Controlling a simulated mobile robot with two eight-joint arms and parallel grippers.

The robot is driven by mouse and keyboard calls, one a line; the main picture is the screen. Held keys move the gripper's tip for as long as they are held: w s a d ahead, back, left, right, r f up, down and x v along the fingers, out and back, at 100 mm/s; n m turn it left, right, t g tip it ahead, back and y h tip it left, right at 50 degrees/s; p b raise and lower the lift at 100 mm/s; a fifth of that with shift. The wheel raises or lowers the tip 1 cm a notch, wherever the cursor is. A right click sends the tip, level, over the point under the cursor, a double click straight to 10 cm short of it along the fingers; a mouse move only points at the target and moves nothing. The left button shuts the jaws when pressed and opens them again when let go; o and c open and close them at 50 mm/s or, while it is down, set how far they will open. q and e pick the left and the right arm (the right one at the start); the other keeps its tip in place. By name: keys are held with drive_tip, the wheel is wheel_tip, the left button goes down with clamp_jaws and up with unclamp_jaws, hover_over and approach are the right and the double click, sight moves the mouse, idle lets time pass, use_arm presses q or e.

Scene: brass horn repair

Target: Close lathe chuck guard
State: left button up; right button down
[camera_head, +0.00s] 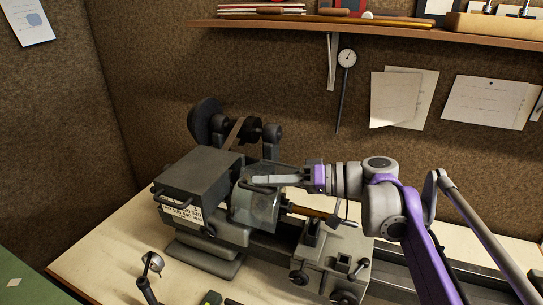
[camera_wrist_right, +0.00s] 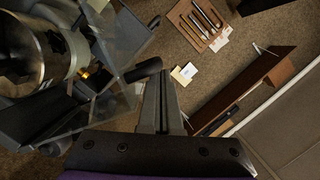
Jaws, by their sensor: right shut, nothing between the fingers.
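The lathe chuck guard (camera_head: 256,208) is a clear smoky shield on the right side of the grey lathe headstock (camera_head: 200,172). In the head view it hangs in front of the chuck area; I cannot tell its exact angle. My right gripper (camera_head: 254,180) comes in from the right, its shut, empty fingers lying over the guard's upper part. In the right wrist view the fingers (camera_wrist_right: 163,82) are together, beside the guard's clear panels (camera_wrist_right: 118,52) and a dark cylindrical grip (camera_wrist_right: 143,70). The metal chuck (camera_wrist_right: 38,52) shows at upper left. Contact is unclear. My left gripper is out of view.
The lathe stands on a pale bench (camera_head: 105,250). A tool with a wooden handle (camera_head: 312,212) sits right of the guard, below my right wrist. A shelf (camera_head: 370,34) crosses the back wall.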

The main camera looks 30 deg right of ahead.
sight(266, 218)
drive_tip(key=shift+n+h, duration=0.3)
drive_tip(key=shift+n, duration=0.6)
drive_tip(key=f, duration=0.3)
drive_tip(key=s+a+f, duration=0.1)
drive_tip(key=f, duration=0.1)
drive_tip(key=shift+f, duration=1.25)
drive_tip(key=shift+d, duration=0.1)
drive_tip(key=b+v, duration=0.1)
drive_tip(key=v, duration=0.9)
drive_tip(key=shift+s+d, duration=0.2)
drive_tip(key=shift+s, duration=0.05)
